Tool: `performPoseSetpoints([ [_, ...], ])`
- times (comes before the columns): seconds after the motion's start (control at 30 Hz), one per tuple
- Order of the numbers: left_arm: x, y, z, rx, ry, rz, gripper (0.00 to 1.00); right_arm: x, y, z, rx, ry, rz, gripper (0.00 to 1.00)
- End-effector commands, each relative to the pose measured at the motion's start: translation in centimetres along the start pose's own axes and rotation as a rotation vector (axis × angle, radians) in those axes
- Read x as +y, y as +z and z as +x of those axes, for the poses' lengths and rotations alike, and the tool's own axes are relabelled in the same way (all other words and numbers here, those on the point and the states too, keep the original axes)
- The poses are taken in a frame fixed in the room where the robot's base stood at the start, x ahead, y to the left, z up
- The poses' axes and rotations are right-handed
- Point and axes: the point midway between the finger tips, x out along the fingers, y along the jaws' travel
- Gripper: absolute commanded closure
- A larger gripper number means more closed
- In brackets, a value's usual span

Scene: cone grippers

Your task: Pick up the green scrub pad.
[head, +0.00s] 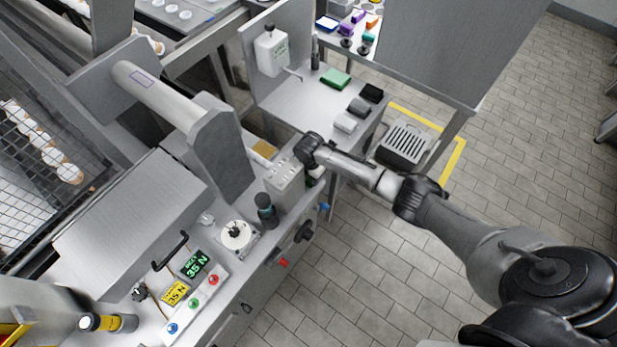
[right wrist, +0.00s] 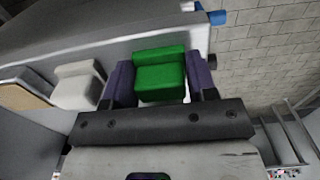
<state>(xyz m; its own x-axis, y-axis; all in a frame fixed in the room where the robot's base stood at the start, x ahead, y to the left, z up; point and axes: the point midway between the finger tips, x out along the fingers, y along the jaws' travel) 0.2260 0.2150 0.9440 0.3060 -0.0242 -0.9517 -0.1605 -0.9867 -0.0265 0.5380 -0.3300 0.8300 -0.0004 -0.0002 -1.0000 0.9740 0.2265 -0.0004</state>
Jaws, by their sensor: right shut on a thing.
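In the right wrist view, a bright green pad (right wrist: 160,72) sits between the two purple-grey fingers of my right gripper (right wrist: 160,82). The fingers press on its two sides, so the gripper is shut on it. In the head view, my right wrist and hand (head: 312,155) are at the grey bench's right end, and the pad there is mostly hidden. Another flat green piece (head: 335,78) lies on the side table further back, apart from the gripper. My left gripper is not in view.
A white block (right wrist: 75,88) lies just left of the held pad. A grey box (head: 285,178) and a dark-capped bottle (head: 266,208) stand close to the right hand. Dark and grey cloths (head: 360,105) lie on the side table. The tiled floor (head: 360,270) at the right is open.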

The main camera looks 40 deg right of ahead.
Motion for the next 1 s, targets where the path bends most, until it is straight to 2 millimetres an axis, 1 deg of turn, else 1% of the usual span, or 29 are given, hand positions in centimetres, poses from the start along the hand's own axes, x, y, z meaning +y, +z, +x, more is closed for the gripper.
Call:
performPoseSetpoints([
  [0.23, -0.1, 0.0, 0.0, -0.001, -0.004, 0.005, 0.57, 0.0, 0.0, -0.1, 0.0, 0.001, 0.0, 0.71],
  [0.37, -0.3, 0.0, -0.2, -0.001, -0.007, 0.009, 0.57, 0.1, 0.0, -0.7, 0.0, 0.002, 0.0, 0.71],
  [0.47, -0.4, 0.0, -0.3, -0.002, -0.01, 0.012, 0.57, 0.1, 0.0, -1.7, 0.0, 0.003, 0.0, 0.71],
  [0.63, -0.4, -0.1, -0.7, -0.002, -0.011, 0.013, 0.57, 0.1, 0.1, -4.2, -0.002, 0.004, -0.001, 0.71],
  [0.67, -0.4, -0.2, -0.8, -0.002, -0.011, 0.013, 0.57, -0.1, 0.1, -4.5, -0.001, 0.002, -0.001, 0.71],
  [0.7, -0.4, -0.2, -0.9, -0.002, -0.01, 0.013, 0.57, -0.8, 0.1, -4.6, -0.001, 0.0, 0.0, 0.71],
  [1.0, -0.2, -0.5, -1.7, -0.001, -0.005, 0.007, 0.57, -4.5, 0.3, -6.8, -0.001, -0.001, 0.0, 0.71],
])
